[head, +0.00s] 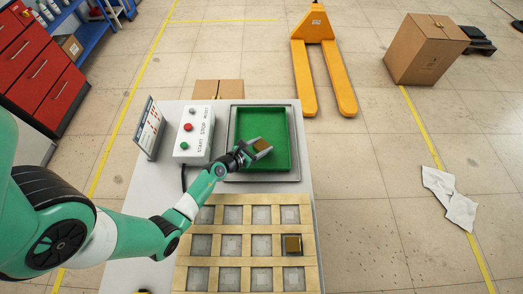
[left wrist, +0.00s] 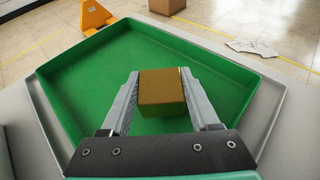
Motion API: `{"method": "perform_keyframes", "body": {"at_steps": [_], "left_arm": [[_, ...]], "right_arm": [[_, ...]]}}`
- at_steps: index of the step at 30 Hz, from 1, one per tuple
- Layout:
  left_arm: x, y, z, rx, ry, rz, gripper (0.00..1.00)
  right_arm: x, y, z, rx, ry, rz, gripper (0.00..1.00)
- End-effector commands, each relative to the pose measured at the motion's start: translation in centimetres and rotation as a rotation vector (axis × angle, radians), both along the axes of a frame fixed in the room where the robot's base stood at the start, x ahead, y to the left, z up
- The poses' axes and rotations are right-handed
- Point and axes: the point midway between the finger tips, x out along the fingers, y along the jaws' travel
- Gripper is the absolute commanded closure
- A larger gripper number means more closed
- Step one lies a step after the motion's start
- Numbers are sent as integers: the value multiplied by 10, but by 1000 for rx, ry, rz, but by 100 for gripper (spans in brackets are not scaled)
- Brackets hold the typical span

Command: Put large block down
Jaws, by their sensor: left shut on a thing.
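My left gripper (head: 260,149) is over the green tray (head: 281,122) on the grey table. It is shut on a brown-gold block (left wrist: 162,91), which sits between its two fingers in the left wrist view. In the head view the held block (head: 262,145) is partly hidden by the fingers. Whether the block touches the tray floor I cannot tell. Another brown block (head: 293,244) sits in a compartment of the wooden grid (head: 250,231) at the near side of the table. My right gripper is not in view.
A control box (head: 194,134) with several buttons and a sign panel (head: 148,130) stand left of the tray. Most visible grid compartments hold no block. A yellow pallet jack (head: 318,55) and cardboard boxes (head: 426,48) stand on the floor beyond the table.

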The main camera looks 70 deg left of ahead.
Motion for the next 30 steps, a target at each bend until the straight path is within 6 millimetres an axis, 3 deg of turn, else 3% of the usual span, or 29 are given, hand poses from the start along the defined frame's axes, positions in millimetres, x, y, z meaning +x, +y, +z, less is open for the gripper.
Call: {"method": "perform_keyframes", "body": {"at_steps": [1,2,13,14,18,30], "left_arm": [[1,0,-13,2,-4,1,100],[1,0,-15,2,-4,1,100],[0,0,-16,2,-4,1,100],[0,-1,-17,0,1,0,34],[0,-1,-17,0,1,0,9],[-6,-3,-11,-1,2,1,8]], "right_arm": [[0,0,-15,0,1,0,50],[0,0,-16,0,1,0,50],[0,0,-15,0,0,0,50],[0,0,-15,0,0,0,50],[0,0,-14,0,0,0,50],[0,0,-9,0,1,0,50]]}}
